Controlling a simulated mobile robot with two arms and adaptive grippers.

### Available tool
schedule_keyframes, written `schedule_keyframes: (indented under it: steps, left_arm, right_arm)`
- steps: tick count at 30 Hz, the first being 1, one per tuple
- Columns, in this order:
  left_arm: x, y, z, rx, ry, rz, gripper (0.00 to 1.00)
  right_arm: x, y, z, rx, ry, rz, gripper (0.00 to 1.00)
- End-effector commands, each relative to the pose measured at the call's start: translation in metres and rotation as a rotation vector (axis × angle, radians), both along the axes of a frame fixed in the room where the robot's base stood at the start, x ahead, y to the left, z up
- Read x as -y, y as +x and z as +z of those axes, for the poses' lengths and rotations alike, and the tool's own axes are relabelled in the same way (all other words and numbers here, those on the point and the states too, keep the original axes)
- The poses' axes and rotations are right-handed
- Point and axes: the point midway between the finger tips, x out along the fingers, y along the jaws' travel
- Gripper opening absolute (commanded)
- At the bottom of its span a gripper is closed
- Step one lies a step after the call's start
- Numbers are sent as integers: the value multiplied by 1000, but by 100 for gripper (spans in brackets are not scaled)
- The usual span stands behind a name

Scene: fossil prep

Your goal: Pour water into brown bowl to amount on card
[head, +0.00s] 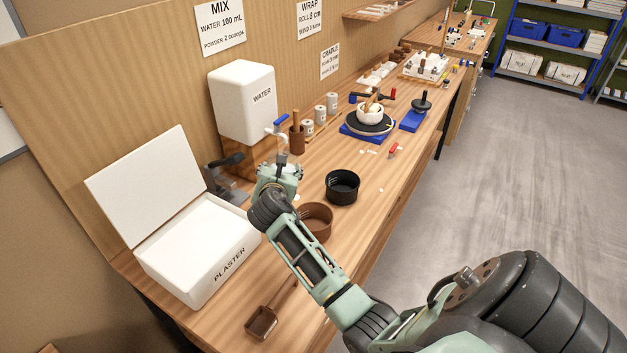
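The brown bowl (322,224) sits on the bench, partly hidden behind my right forearm. The white water tank (243,103) marked WATER stands against the back panel, with a blue-handled tap (280,122) at its lower right. The MIX card (219,26) reads water 100 mL, powder 2 scoops. My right gripper (281,160) is at the tap, beyond the brown bowl. Something clear seems to be around its fingertips, but its outline and any water are unclear. Whether the fingers are closed on it is hidden. My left gripper is not in view.
A black bowl (342,186) sits right of the brown bowl. The open white plaster box (196,254) is at left, with a brown scoop (262,322) in front. A dark device (222,176) stands behind the box. A blue-based turntable (368,124) is farther along the bench.

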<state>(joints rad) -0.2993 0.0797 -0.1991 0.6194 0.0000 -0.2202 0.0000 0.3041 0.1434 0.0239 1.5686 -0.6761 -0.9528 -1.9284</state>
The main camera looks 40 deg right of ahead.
Motion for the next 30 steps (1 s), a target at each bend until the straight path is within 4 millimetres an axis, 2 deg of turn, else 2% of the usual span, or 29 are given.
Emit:
schedule_keyframes:
  steps: [21,30]
  left_arm:
    - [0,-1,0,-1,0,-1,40]
    - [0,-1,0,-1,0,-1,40]
  right_arm:
    - [0,0,30,3,-1,0,13]
    - [0,0,37,2,-1,1,13]
